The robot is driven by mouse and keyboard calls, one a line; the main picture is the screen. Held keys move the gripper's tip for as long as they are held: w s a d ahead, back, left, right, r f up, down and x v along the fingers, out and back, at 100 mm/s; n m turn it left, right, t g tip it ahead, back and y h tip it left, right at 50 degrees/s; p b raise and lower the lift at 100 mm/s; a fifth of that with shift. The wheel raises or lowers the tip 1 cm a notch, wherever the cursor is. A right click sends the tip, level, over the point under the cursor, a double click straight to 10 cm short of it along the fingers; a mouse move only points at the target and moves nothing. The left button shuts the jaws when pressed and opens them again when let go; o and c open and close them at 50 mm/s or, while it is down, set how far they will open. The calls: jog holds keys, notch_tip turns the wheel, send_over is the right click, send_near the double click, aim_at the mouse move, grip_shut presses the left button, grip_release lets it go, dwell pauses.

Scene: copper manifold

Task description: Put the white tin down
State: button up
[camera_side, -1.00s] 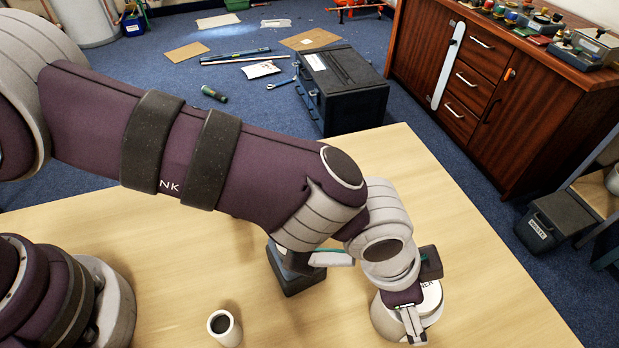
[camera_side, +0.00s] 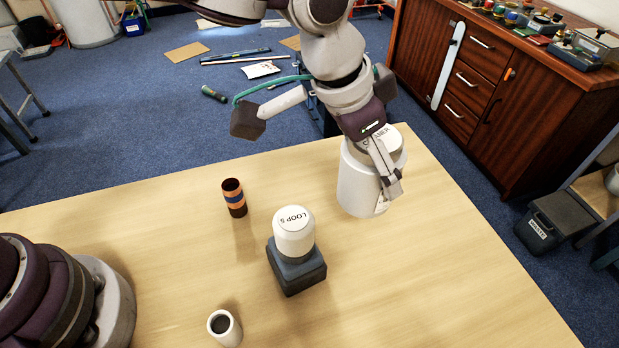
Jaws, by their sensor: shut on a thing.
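The white tin (camera_side: 357,188) is a wide pale cylinder with dark lettering on its top, partly covered by my gripper. My gripper (camera_side: 381,168) comes down over it from above and is shut on it. One finger shows against the tin's right front side; the other finger is hidden. The tin looks upright or nearly so, over the far right part of the wooden table (camera_side: 450,290). I cannot tell whether its underside touches the table.
A white-topped piece marked LOOP 5 (camera_side: 293,230) stands in a dark square base (camera_side: 297,272) left of the tin. A dark brown cylinder with a blue band (camera_side: 235,198) and a white cup (camera_side: 223,327) stand further left. The table's right front is clear.

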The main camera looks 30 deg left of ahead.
jog(key=w+a+n+t+y, duration=0.1)
jog(key=w+a+n, duration=0.35)
jog(key=a, duration=0.75)
jog(key=f, duration=1)
jog(key=shift+w+a, duration=0.2)
jog(key=o, duration=1.2)
jog(key=shift+f, duration=0.1)
jog(key=d+v, duration=0.1)
jog(key=v, duration=1.1)
jog(key=s+a+r+n, duration=0.1)
jog(key=s+a+r, duration=0.1)
jog(key=s+a, duration=0.2)
jog(key=s+a+r+n+y, duration=0.1)
jog(key=s+a+r, duration=0.1)
jog(key=s+a, duration=0.2)
jog(key=s+a+r+n+t, duration=0.1)
jog(key=s+a+r, duration=0.1)
jog(key=s+a, duration=0.3)
jog(key=shift+a+r+n+y, duration=0.15)
jog(key=shift+n+y, duration=0.1)
jog(key=shift+y, duration=0.15)
